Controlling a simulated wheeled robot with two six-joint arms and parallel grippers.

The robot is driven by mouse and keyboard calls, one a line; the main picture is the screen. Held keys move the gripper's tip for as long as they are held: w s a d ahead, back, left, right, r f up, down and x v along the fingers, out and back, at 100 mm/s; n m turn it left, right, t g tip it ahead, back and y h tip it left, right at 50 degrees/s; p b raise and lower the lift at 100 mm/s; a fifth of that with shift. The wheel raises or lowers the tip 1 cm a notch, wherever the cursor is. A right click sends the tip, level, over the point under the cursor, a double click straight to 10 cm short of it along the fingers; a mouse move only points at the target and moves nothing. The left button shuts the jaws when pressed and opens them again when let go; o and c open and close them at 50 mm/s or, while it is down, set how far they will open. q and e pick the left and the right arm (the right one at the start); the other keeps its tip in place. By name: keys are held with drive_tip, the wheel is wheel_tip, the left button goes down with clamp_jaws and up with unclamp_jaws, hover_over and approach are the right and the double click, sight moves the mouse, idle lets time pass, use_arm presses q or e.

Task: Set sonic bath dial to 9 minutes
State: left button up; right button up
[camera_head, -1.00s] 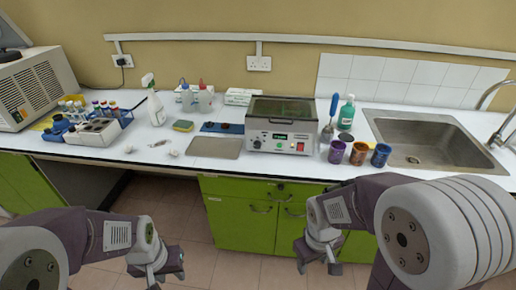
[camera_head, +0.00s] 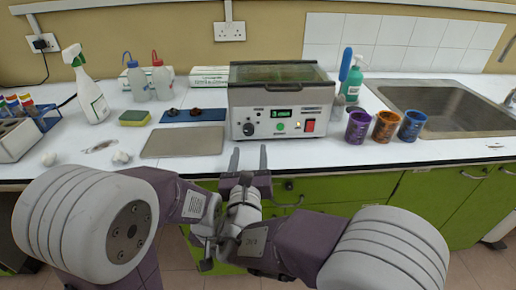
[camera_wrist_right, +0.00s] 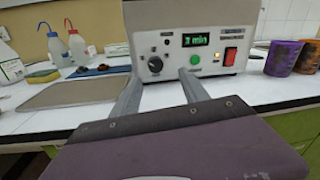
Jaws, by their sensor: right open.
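The green display (camera_wrist_right: 195,40) shows a minutes reading, apparently 3, though the digit is blurred. My right gripper (camera_head: 249,160) is open and empty, its fingers pointing at the panel just below and in front of the dial, apart from it. My left gripper (camera_head: 208,245) hangs low beside the right wrist; its fingers are unclear.
A green button (camera_head: 280,127) and a red switch (camera_head: 310,126) sit right of the dial. A flat grey plate (camera_head: 182,142) lies left of the bath. Purple, orange and blue cups (camera_head: 358,127) stand to the right, before the sink (camera_head: 440,98). The bench front between is clear.

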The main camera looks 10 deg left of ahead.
sight(248, 132)
drive_tip(key=w, duration=0.2)
drive_tip(key=w+a, duration=0.1)
drive_tip(key=w, duration=0.2)
drive_tip(key=w+a, duration=0.1)
drive_tip(key=w, duration=0.2)
drive_tip(key=shift+w+a+f, duration=0.2)
drive_tip(key=shift+w+a, duration=0.05)
drive_tip(key=shift+c, duration=0.3)
